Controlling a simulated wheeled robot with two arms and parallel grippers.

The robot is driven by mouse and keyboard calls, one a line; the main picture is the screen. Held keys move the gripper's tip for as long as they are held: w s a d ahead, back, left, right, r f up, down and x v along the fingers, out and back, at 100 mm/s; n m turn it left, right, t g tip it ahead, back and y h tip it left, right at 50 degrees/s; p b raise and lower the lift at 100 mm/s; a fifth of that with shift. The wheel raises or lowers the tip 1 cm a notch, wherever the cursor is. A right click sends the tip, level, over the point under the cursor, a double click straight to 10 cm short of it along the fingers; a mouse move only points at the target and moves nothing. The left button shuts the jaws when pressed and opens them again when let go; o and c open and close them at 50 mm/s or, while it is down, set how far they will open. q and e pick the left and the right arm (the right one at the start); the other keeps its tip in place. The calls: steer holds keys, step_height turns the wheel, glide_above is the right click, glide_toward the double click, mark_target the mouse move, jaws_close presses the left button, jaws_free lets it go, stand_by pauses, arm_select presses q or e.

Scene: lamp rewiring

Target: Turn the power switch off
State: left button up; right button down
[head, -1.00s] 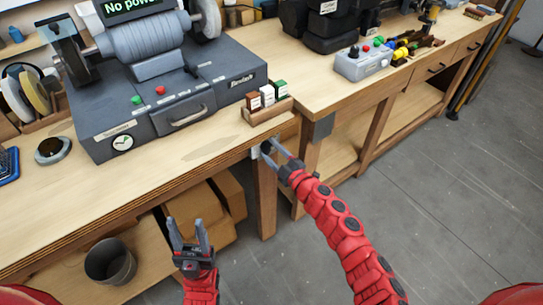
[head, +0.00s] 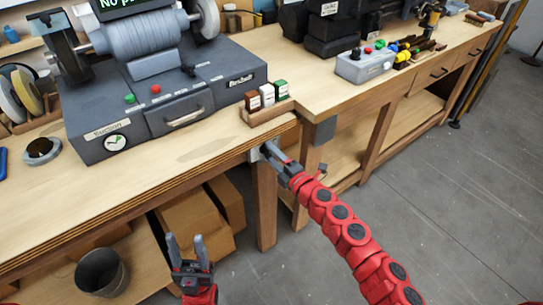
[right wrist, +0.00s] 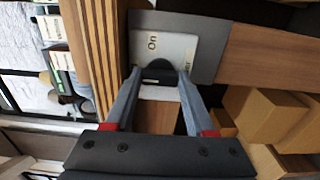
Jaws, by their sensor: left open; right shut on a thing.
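The power switch is a dark rounded knob (right wrist: 158,72) on a pale plate (right wrist: 180,48) marked "On", at the bench's front edge. The plate also shows in the head view (head: 254,156), where the knob is hidden by my right gripper (head: 270,150). In the right wrist view my right gripper (right wrist: 159,78) has its two fingers on either side of the knob and is shut on it. My left gripper (head: 186,242) is open and empty, low in front of the bench.
The grey grinder unit (head: 165,105) and a small rack of boxes (head: 268,112) stand on the bench above. A metal bin (head: 103,272) and cardboard boxes (head: 190,222) are on the lower shelf. The floor (head: 445,190) at right is clear.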

stand_by(0.4)
steer(key=shift+c, duration=1.2)
jaws_free()
steer(key=shift+s+d, duration=0.45)
steer(key=v, duration=1.6)
steer(key=shift+s, duration=0.15)
